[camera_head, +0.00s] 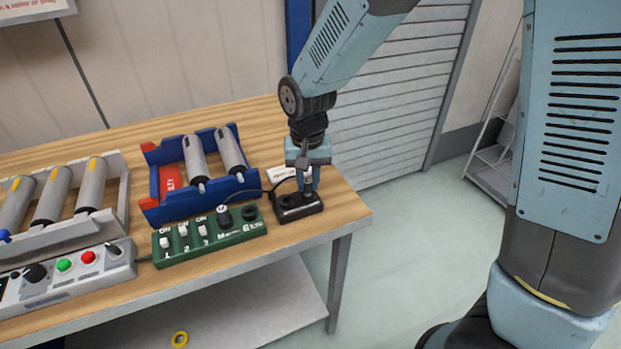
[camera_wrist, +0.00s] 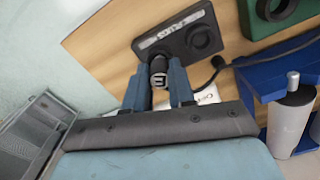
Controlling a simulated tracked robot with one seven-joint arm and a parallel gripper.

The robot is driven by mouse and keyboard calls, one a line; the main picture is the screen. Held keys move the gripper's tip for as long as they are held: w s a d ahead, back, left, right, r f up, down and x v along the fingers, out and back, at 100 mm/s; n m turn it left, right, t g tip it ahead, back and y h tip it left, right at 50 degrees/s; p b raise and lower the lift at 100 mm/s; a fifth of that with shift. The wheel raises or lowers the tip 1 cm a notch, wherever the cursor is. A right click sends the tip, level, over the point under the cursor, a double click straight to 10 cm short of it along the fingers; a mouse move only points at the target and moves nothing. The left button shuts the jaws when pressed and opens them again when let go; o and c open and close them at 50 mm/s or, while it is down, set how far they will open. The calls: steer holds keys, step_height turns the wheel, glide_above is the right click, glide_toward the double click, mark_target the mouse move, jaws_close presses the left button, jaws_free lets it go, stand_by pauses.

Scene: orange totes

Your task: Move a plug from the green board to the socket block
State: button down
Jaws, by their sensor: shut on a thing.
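The green board (camera_head: 205,243) lies on the bench with several numbered white switches, one black plug (camera_head: 224,217) standing in it and an open round socket at its right end. The black socket block (camera_head: 288,214) is just right of it; the wrist view also shows the block (camera_wrist: 178,35), with one open socket. My gripper (camera_head: 308,186) points down over the block's right end. It is shut on a dark plug (camera_wrist: 158,72) with a white mark on its top. The plug is upright at the block's other socket; its depth there is hidden by the fingers.
A blue rack (camera_head: 158,212) with grey cylinders stands behind the green board. A grey rack (camera_head: 122,190) and a control box (camera_head: 75,283) are left. A black cable (camera_wrist: 228,66) runs beside the block. A white card (camera_head: 280,174) lies behind it. The bench's right edge is close.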

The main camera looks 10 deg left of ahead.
steer(key=shift+f, duration=0.2)
stand_by(0.3)
steer(key=c, duration=0.9)
jaws_free()
steer(key=shift+o, duration=0.2)
step_height(320, 180, up, 14)
steer(key=shift+f, duration=0.15)
steer(key=d+r+t, duration=0.1)
steer(key=d+r, duration=0.4)
steer(key=d, duration=0.5)
steer(key=s+d+r+m+t, duration=0.1)
steer(key=s+d, duration=0.4)
steer(key=d, duration=0.5)
steer(key=s+d+r+m+t, duration=0.1)
steer(key=s+d+r+t, duration=0.2)
steer(key=d, duration=0.8)
steer(key=s, duration=0.2)
steer(key=shift+s+r+m+t, duration=0.15)
steer(key=shift+s+m+t, duration=0.15)
steer(key=shift+s, duration=0.05)
